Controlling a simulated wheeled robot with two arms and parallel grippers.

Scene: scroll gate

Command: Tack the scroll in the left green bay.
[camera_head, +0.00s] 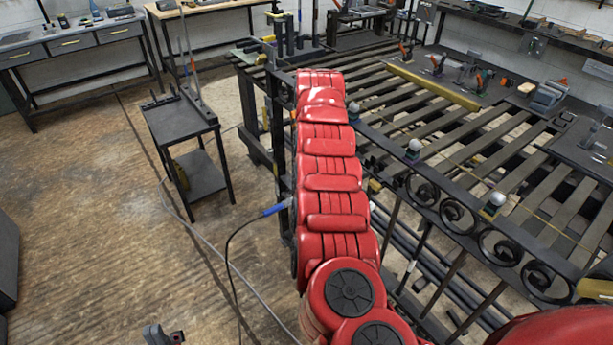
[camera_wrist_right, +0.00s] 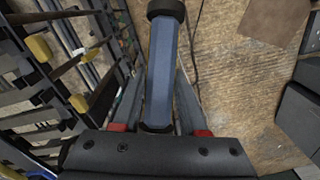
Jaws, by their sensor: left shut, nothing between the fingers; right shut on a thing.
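My right gripper (camera_wrist_right: 158,108) is shut on a blue handle (camera_wrist_right: 162,70) with dark ends in the right wrist view. A blue handle (camera_head: 277,208) with a black cable also shows at the left edge of my red right arm in the head view. That arm hides the right gripper there. Several black scrolls (camera_head: 457,213) stand in a row along the near edge of the gate (camera_head: 470,115). I cannot make out a green bay or a loose scroll; my arm covers the gate's left end. My left gripper (camera_head: 163,335) is shut and empty at the bottom edge.
A small dark cart (camera_head: 182,122) stands on the left, with open floor around it. Workbenches (camera_head: 75,45) line the back wall. Clamps and tools (camera_head: 548,95) lie on the gate's far side. A yellow bar (camera_head: 432,87) lies across the slats. Yellow blocks (camera_wrist_right: 79,103) show beside the gate.

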